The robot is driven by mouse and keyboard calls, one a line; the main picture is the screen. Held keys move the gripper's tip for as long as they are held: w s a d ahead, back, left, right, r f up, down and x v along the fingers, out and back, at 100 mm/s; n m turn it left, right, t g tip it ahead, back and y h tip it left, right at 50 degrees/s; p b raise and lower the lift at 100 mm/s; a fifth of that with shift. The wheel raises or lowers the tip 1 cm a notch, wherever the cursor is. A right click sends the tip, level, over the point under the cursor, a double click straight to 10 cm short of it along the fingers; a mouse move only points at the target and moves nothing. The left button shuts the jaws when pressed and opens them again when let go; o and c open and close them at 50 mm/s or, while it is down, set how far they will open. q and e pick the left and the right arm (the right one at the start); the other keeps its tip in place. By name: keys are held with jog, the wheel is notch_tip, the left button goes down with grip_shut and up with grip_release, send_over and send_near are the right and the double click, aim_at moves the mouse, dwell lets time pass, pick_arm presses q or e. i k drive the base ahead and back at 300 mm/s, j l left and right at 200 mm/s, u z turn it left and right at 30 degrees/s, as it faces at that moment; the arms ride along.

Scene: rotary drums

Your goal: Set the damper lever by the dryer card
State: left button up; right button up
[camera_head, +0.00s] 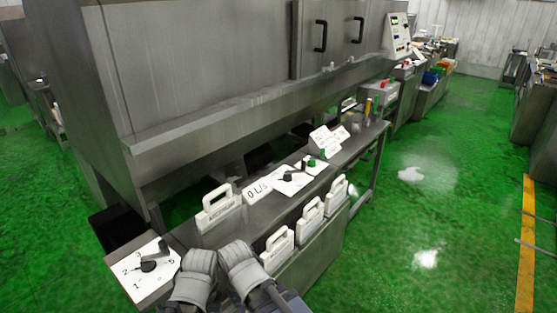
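The damper lever (149,266) is a black knob with a dark handle on a white plate (150,288) at the lower left. The plate carries the numerals 1, 2, 3 and 5. The handle points up and right, between 3 and 5, and covers the spot between them. A white card with a handle (221,206) stands upright on the bench beside the plate; its small print seems to read MEDIUM. Two grey rounded parts of my arms (196,274) show side by side at the bottom centre, right of the plate and apart from the lever. I cannot make out their fingertips.
Several similar white handled cards (310,217) sit along the bench front. A sign reading 0 L/s (258,190) and a white panel with a black knob (293,180) are further along. The large grey dryer (220,70) stands behind.

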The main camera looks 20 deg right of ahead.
aim_at(287, 175)
jog(key=i+l, duration=0.3)
jog(key=l, duration=0.15)
jog(key=i+l, duration=0.3)
jog(key=l, duration=0.15)
jog(key=i+l, duration=0.3)
jog(key=l, duration=0.2)
jog(key=i+l, duration=0.25)
jog(key=l, duration=0.2)
jog(key=i+l, duration=0.3)
jog(key=l, duration=0.15)
jog(key=i+l, duration=0.3)
jog(key=l, duration=0.15)
jog(key=i+l, duration=0.3)
jog(key=l, duration=0.15)
